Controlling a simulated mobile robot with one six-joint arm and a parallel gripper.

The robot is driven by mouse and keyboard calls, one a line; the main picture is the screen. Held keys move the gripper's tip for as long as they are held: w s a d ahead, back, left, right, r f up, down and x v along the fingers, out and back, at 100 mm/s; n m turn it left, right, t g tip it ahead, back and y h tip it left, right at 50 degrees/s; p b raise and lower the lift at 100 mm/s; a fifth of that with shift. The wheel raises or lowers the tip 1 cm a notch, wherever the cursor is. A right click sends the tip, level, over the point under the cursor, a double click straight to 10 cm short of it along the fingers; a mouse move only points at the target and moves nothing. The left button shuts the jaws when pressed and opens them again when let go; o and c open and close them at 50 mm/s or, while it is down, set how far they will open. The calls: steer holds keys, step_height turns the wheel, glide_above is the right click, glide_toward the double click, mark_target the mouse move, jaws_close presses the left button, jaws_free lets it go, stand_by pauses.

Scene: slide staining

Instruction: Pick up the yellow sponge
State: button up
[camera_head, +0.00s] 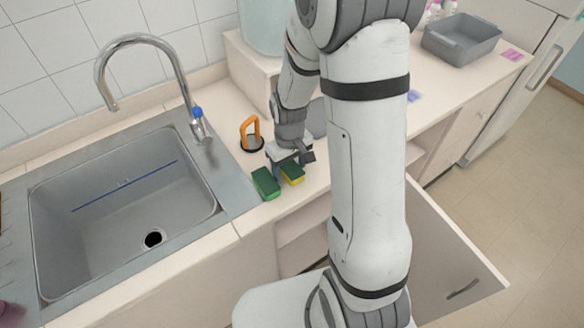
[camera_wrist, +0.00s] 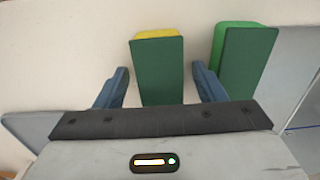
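The yellow sponge (camera_head: 293,179) lies on the counter right of the sink, with its dark green scrub face up. In the wrist view the yellow sponge (camera_wrist: 158,62) shows a yellow edge at its far end. My gripper (camera_wrist: 160,69) is open, with one blue finger on each side of this sponge and a narrow gap on both sides. In the head view my gripper (camera_head: 288,161) is right over the sponge and hides part of it.
A green sponge (camera_head: 265,184) lies close by on the left; in the wrist view it (camera_wrist: 243,62) is just right of my right finger. The sink (camera_head: 130,185) is left. An orange-handled tool (camera_head: 250,133) stands behind. A grey bin (camera_head: 460,40) is far right.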

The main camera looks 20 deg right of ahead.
mark_target(289, 166)
steer(key=c, duration=1)
step_height(289, 166, up, 10)
steer(key=shift+r+b, duration=0.1)
steer(key=shift+b, duration=0.35)
steer(key=o, duration=0.4)
steer(key=shift+c, duration=1.4)
